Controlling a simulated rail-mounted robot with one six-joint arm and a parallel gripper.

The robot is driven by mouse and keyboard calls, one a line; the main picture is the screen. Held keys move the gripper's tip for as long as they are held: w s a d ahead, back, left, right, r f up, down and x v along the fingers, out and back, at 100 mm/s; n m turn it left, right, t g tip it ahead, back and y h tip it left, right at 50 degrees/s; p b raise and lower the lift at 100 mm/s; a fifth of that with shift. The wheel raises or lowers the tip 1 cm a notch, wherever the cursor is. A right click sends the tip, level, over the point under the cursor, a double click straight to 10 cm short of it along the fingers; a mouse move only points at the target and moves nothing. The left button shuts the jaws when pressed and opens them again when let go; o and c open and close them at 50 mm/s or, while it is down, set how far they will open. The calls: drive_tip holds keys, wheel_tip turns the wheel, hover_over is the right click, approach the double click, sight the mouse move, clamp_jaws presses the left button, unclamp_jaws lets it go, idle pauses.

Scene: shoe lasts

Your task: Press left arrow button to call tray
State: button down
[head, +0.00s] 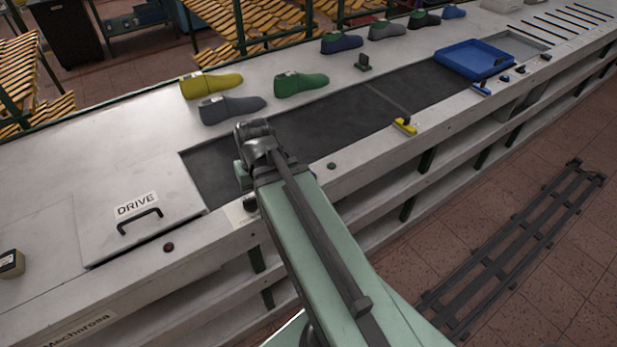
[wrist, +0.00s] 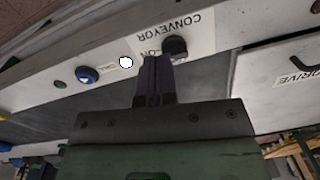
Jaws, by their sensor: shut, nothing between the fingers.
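A round blue button (wrist: 87,75) with a small pale mark sits on the light front rail in the wrist view, beside a small label. I cannot read the mark's direction. In the head view my arm hides this button. My gripper (wrist: 157,62) is shut and empty, its dark fingers pointing at the rail between a white round spot (wrist: 126,62) and a black knob (wrist: 175,47). The blue button is left of the fingertips, apart from them. The blue tray (head: 448,65) rests at the far right of the belt in the head view.
The dark conveyor belt (head: 330,125) runs along the bench. A yellow-topped block (head: 404,126) stands at its front edge. Green (head: 301,84), yellow and grey shoe lasts lie behind it. A DRIVE cover (head: 135,220) is at left. A green button (wrist: 60,84) sits beyond the blue one.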

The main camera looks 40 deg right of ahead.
drive_tip(key=d+f+m+t+y+b, duration=0.2)
drive_tip(key=d+m+t+y+b, duration=0.15)
drive_tip(key=d, duration=1.35)
drive_tip(key=w+d+r+n+t, duration=0.3)
drive_tip(key=t, duration=0.1)
drive_tip(key=shift+w+r+p, duration=0.35)
drive_tip(key=shift+f+t, duration=0.1)
drive_tip(key=shift+t, duration=0.15)
wheel_tip(320, 180, down, 9)
drive_tip(key=b, duration=0.8)
drive_tip(key=shift+b, duration=0.4)
drive_tip(key=shift+f+b, duration=0.25)
drive_tip(key=shift+b, duration=0.2)
